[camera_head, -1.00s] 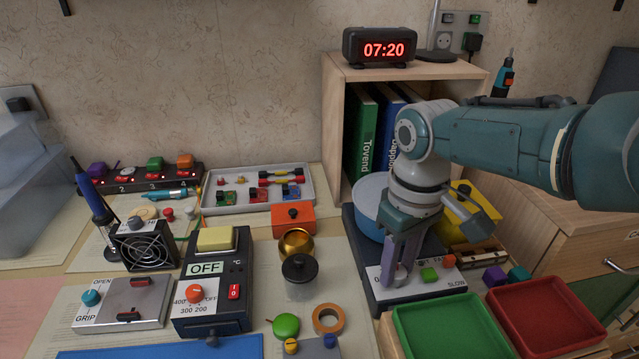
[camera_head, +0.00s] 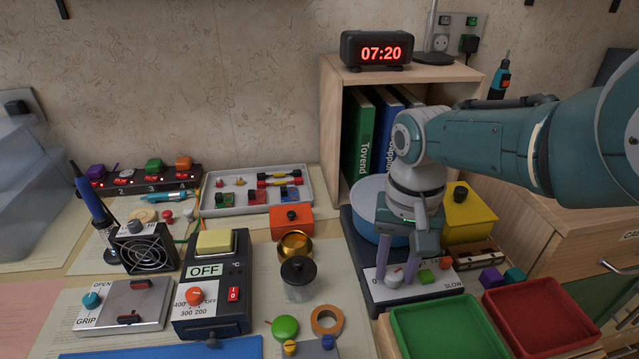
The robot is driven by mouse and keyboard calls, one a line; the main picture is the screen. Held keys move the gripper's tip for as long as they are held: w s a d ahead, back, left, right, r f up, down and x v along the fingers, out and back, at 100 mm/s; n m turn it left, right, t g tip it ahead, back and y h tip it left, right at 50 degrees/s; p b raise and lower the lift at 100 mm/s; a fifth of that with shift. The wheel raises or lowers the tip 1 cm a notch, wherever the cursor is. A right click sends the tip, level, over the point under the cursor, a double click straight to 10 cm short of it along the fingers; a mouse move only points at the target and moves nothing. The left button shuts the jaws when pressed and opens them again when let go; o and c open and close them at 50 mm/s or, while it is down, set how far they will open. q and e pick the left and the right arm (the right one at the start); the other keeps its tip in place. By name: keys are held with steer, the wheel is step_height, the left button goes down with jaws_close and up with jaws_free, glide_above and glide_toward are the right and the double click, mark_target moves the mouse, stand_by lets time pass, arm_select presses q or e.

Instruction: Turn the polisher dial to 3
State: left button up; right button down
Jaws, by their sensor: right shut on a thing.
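The polisher is a dark base (camera_head: 372,298) with a blue bowl (camera_head: 371,190) on top. Its light front panel carries a small pale grey dial (camera_head: 394,277) at the left, beside a printed 0. My right gripper (camera_head: 396,276) points down at the panel, with its two purple-grey fingers on either side of the dial and shut on it. The other scale numbers and the dial's pointer are hidden or too small to read. A green knob (camera_head: 426,276) sits to the right on the same panel, near the word SLOW. My left gripper is not in view.
A green tray (camera_head: 447,346) and a red tray (camera_head: 535,345) stand in front and right. A yellow box (camera_head: 470,212) is behind the panel's right side. A dark-lidded jar (camera_head: 298,280) and an orange box (camera_head: 291,221) stand to the left. A shelf (camera_head: 333,110) rises behind.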

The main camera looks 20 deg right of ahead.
mark_target(394, 273)
steer(key=shift+r+m, duration=0.1)
steer(key=shift+m, duration=0.2)
steer(key=c, duration=0.5)
jaws_free()
step_height(394, 273, up, 10)
steer(key=p, duration=0.8)
